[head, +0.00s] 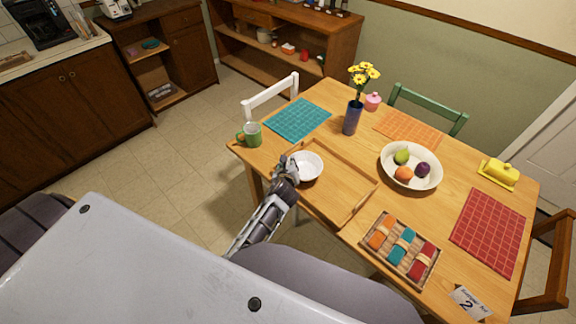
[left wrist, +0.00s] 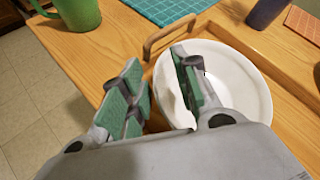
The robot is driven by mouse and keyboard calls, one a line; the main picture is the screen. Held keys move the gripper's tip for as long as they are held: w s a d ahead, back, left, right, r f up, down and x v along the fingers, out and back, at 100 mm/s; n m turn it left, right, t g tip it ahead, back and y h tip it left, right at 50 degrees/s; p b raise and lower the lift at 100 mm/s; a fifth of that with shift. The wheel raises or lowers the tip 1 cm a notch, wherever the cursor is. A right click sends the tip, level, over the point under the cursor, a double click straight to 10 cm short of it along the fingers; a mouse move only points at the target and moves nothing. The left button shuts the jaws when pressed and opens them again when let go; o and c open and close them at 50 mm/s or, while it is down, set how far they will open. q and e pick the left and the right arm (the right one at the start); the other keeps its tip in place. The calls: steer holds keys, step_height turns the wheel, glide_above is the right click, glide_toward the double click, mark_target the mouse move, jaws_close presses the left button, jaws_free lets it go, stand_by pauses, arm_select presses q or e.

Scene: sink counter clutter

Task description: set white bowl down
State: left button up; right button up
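The white bowl (head: 309,166) is at the left end of the wooden tray (head: 352,164) on the table. It looks level and also fills the upper right of the left wrist view (left wrist: 243,85). My left gripper (head: 289,168) is at the bowl's near left side. In the left wrist view, its fingers (left wrist: 158,90) are spread, one inside the bowl and the other outside the rim. A gap shows between the outer finger and the bowl wall. The bowl's underside is hidden, so I cannot tell whether it touches the tray floor. My right gripper is not in view.
A green mug (head: 252,135) and teal mat (head: 299,119) lie beyond the tray's left end. A blue vase (head: 352,118) stands behind it. A fruit bowl (head: 385,164) is to the right, and a tray of rolled napkins (head: 379,258) is in front. The tray's middle is clear.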

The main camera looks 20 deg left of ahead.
arm_select(q)
steer(key=v, duration=1.2)
stand_by(0.3)
